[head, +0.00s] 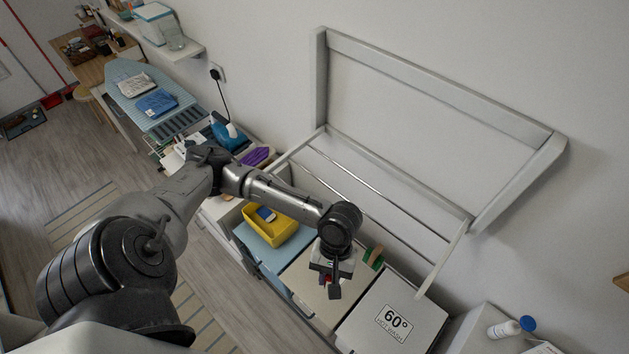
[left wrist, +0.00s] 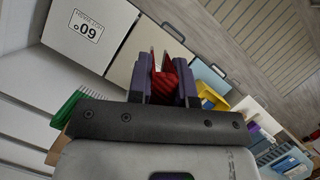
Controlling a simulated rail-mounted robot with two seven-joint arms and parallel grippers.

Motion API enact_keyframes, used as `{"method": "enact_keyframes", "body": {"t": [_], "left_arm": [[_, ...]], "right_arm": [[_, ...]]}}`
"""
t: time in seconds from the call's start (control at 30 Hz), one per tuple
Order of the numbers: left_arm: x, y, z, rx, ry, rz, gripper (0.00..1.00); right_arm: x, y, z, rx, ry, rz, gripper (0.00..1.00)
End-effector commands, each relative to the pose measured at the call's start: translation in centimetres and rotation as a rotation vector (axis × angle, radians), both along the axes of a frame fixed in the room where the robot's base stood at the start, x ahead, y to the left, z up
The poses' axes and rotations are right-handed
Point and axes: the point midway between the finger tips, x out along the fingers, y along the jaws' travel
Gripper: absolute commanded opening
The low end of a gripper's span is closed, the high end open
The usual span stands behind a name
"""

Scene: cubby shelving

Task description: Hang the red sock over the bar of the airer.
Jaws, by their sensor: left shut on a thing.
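My left gripper (head: 328,281) is over the cubby tops, in front of and below the bars of the airer. In the left wrist view my left gripper (left wrist: 165,75) is shut on the red sock (left wrist: 167,82), which shows bunched between the two fingers. In the head view only a small red bit of it shows at the fingertips. The airer (head: 440,82) is a white wall frame with thin bars (head: 372,195) held out from the wall. No cloth shows on the bars. My right gripper is not in view.
A yellow tub (head: 268,232) stands left of the gripper, with a green-bristled brush (head: 374,256) close by on the right. A lid marked 60° (head: 395,318) lies to the right. A white bottle with a blue cap (head: 508,327) stands further right. The ironing board (head: 140,92) is far left.

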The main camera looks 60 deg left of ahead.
Motion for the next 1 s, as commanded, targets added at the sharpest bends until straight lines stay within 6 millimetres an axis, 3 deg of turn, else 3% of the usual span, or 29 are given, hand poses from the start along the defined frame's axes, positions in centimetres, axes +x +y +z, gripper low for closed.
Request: {"method": "enact_keyframes", "body": {"t": [0.03,0.2,0.4,0.5,0.63,1.0], "left_arm": [[0.1,1.6,0.8,0.006,0.007,0.094,0.00],[1.4,7.4,2.3,0.010,0.006,0.440,0.00],[2.7,14.3,4.6,0.007,0.004,0.769,0.00],[3.3,16.7,5.6,0.004,0.002,0.874,0.00],[4.4,18.5,6.6,-0.002,0.000,0.997,0.00],[5.7,18.9,6.9,-0.003,0.001,1.098,0.00]], "right_arm": [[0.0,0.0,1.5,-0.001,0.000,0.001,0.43],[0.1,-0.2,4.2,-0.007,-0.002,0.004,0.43],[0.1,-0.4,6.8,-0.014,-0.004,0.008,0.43],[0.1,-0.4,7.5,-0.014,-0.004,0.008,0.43],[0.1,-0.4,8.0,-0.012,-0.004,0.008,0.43],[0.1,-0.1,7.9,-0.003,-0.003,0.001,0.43]]}}
